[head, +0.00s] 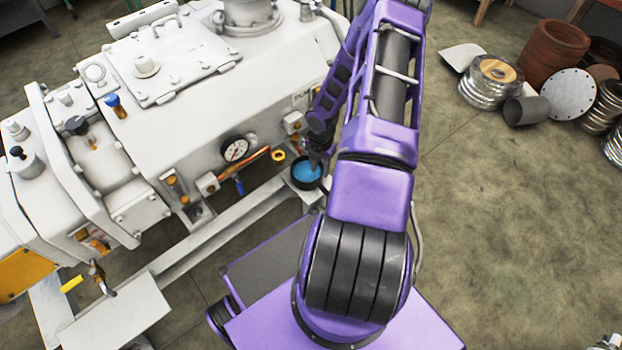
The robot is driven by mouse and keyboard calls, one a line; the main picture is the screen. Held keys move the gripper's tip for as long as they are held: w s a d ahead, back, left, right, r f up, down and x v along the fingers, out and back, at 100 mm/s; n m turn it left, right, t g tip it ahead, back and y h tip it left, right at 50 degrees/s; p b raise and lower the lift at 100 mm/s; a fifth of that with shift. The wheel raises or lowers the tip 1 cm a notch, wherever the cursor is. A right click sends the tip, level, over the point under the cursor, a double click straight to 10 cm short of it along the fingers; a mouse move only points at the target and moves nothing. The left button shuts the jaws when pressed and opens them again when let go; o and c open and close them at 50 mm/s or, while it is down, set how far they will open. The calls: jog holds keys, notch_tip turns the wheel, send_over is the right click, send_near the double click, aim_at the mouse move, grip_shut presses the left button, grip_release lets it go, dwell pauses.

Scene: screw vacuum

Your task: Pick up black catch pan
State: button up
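The black catch pan (296,183) is a small round dish with a dark rim and blue inside, in the middle of the head view. It is beside the white machine's lower frame rail, at the end of the copper-coloured pipe. My gripper (316,160) points down at the pan's upper right rim and overlaps it in the picture. The fingers are small and dark, so I cannot tell whether they touch or grip the rim. My purple arm hides what lies just to the right of the pan.
The white vacuum machine (210,120) fills the left side, with a pressure gauge (235,150) and a copper-coloured pipe (252,158) close to the pan. Rusty and metal pipe parts (553,50) lie at the upper right. The concrete floor (510,220) at right is clear.

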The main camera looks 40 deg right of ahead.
aim_at(319, 178)
jog(key=f, duration=0.1)
jog(key=f+b, duration=0.1)
jog(key=f, duration=0.3)
jog(key=shift+s+a, duration=0.1)
jog(key=shift+a, duration=0.15)
grip_shut()
dwell(1.1)
